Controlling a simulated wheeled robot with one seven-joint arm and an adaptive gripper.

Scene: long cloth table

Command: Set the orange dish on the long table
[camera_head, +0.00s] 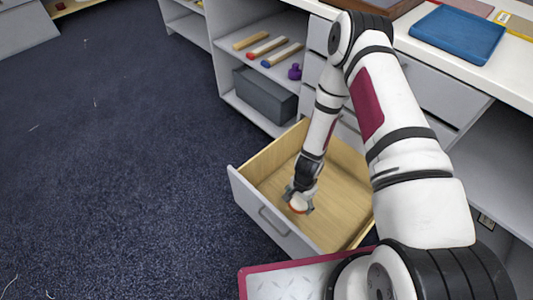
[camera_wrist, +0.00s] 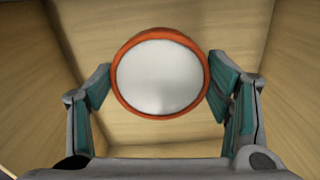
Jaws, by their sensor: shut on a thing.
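The orange dish (camera_wrist: 160,73) is round with an orange rim and a pale inside. In the wrist view it sits between the two fingers of my gripper (camera_wrist: 160,85), which is shut on it at its left and right edges. In the head view the dish (camera_head: 299,204) is a small orange and white shape under my gripper (camera_head: 299,200), inside an open wooden drawer (camera_head: 270,238). My gripper hides part of it there. Whether it touches the drawer floor I cannot tell. The long table is not clearly identifiable; a white counter top (camera_head: 470,70) runs at the upper right.
The drawer walls surround my gripper. A blue tray (camera_head: 457,34) lies on the counter. Shelves hold a grey box (camera_head: 265,95), several coloured bars (camera_head: 267,46) and a purple object (camera_head: 295,72). The dark blue floor (camera_head: 110,160) at left is open.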

